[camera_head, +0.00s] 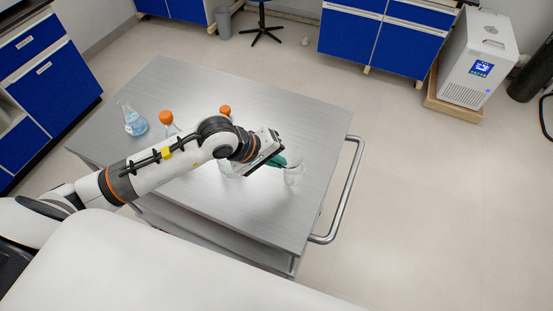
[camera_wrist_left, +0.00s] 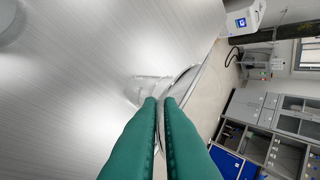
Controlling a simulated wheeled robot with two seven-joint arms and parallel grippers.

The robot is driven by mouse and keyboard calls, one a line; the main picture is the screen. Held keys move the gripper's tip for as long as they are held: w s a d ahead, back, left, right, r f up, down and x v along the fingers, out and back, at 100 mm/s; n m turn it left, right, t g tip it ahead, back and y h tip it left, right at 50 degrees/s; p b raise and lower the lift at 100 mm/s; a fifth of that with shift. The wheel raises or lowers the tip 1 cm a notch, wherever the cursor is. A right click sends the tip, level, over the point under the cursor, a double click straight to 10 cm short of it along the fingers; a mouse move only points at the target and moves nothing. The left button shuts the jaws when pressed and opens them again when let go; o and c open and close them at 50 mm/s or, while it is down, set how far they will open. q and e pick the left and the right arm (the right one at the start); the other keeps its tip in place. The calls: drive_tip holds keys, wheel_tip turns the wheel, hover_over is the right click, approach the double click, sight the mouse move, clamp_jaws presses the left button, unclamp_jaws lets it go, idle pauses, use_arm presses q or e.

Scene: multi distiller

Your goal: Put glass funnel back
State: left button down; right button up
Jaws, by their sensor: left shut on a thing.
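My left gripper (camera_head: 281,161) reaches over the right part of the metal table. Its green fingers are closed together, and the fingertips (camera_wrist_left: 162,102) meet at the edge of a clear glass piece (camera_wrist_left: 150,88), which looks like the glass funnel. In the head view this clear glass funnel (camera_head: 293,175) shows just right of the fingertips. It is faint, and I cannot tell whether it touches the table. My right gripper is not in view.
The metal table (camera_head: 170,85) carries a flask with blue liquid (camera_head: 134,122) and orange-capped bottles (camera_head: 167,118) behind my left arm. Another clear glass vessel (camera_head: 228,169) stands partly under the arm. A rail handle (camera_head: 345,195) runs along the right edge. The table's far right is clear.

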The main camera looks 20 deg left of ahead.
use_arm(q)
drive_tip(key=c, duration=1.6)
unclamp_jaws()
drive_tip(key=shift+r+p, duration=0.25)
drive_tip(key=shift+p, duration=0.2)
drive_tip(key=shift+r+p, duration=0.4)
drive_tip(key=shift+p, duration=0.1)
drive_tip(key=shift+b+v, duration=1.55)
drive_tip(key=shift+v, duration=4.35)
drive_tip(key=shift+f, duration=0.1)
